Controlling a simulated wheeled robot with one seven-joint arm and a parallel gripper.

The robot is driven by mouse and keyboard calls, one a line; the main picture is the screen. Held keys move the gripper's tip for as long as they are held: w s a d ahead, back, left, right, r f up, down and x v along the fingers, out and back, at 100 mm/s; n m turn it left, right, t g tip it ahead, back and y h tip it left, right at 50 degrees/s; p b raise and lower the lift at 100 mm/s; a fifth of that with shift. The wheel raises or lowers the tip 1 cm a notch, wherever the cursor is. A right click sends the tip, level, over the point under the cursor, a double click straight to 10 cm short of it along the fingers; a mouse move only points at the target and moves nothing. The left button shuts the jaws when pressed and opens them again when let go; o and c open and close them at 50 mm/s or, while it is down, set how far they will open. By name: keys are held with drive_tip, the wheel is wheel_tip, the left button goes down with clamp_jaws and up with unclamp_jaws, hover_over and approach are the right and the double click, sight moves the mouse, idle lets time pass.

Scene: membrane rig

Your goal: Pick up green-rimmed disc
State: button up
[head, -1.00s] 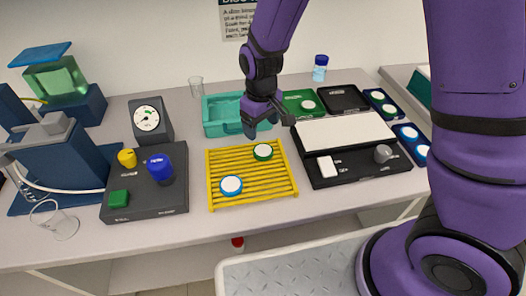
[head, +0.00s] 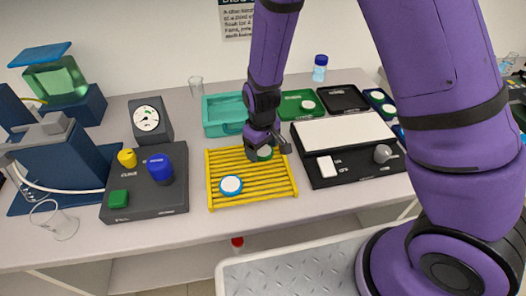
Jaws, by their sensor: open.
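The green-rimmed disc (head: 265,153) has a white face and lies on the yellow slatted rack (head: 225,163), in its upper right part. My gripper (head: 266,151) is open and low over this disc, with its fingers to the left and right of it. The gripper hides part of the disc, and I cannot tell whether the fingers touch it. A blue-rimmed disc (head: 231,186) with a white face lies on the same rack, nearer the front edge.
A teal tray (head: 222,115), a green tray (head: 297,103) with a disc, and a black tray (head: 343,98) stand behind. A black-framed white panel (head: 343,132) is right of the rack. A dark control box (head: 140,205) with a blue knob (head: 160,167) is left.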

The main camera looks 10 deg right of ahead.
drive_tip(key=c, duration=0.7)
drive_tip(key=shift+o, duration=0.2)
drive_tip(key=shift+r, duration=0.2)
